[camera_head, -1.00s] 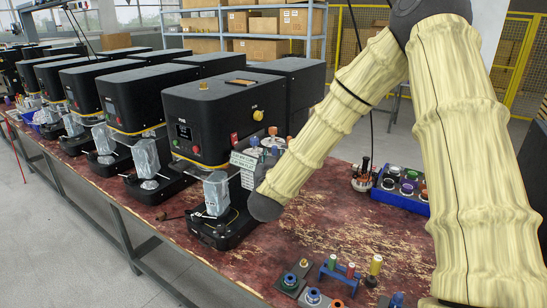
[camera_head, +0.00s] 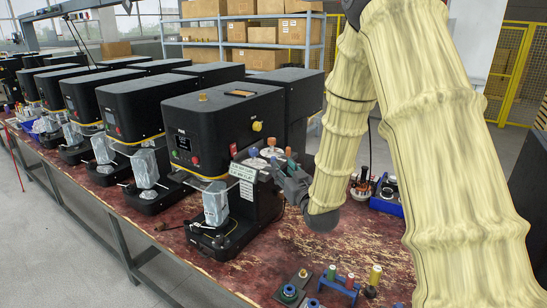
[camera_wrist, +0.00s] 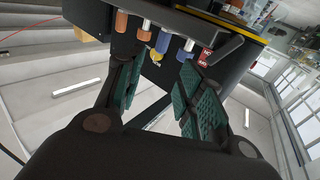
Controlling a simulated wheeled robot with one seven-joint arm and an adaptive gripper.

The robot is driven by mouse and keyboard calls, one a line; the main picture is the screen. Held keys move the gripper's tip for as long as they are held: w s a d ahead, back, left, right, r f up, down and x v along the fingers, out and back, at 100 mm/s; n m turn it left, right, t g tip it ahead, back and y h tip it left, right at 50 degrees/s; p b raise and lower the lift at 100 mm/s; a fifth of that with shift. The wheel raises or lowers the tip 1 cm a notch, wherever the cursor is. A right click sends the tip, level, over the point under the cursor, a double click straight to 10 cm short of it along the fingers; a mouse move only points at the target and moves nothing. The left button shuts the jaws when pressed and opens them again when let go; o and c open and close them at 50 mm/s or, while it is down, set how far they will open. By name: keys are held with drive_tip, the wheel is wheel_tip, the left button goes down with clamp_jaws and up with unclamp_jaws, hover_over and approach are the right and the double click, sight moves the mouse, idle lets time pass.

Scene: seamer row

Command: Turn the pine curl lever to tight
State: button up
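The nearest black seamer (camera_head: 215,125) carries a small front label that seems to read PINE. On its right side is a cluster of small levers with coloured ends, including a blue one (camera_head: 253,152) and a reddish one (camera_head: 289,152). In the wrist view are orange (camera_wrist: 121,21), blue (camera_wrist: 163,41) and yellow (camera_wrist: 157,55) lever ends. I cannot tell which is the curl lever. My gripper (camera_wrist: 160,85) is open and empty, its green-padded fingers pointing toward the levers. It also shows in the head view (camera_head: 283,175).
A row of similar seamers (camera_head: 120,95) runs back to the left. A blue rack (camera_head: 340,284) with coloured pieces stands at the front of the worn red bench (camera_head: 230,277). Shelves with boxes stand behind.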

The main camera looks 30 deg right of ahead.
sight(275, 157)
drive_tip(key=shift+n+g+y, duration=0.3)
drive_tip(key=shift+n+y, duration=0.1)
drive_tip(key=shift+y, duration=0.2)
drive_tip(key=w+p, duration=0.1)
drive_tip(key=w, duration=0.2)
drive_tip(key=w+p, duration=0.2)
drive_tip(key=w+d+p, duration=0.1)
drive_tip(key=w, duration=0.2)
drive_tip(key=shift+w+r+p, duration=0.15)
drive_tip(key=shift+w+p, duration=0.15)
drive_tip(key=shift+w, duration=0.5)
drive_tip(key=shift+c, duration=0.5)
clamp_jaws()
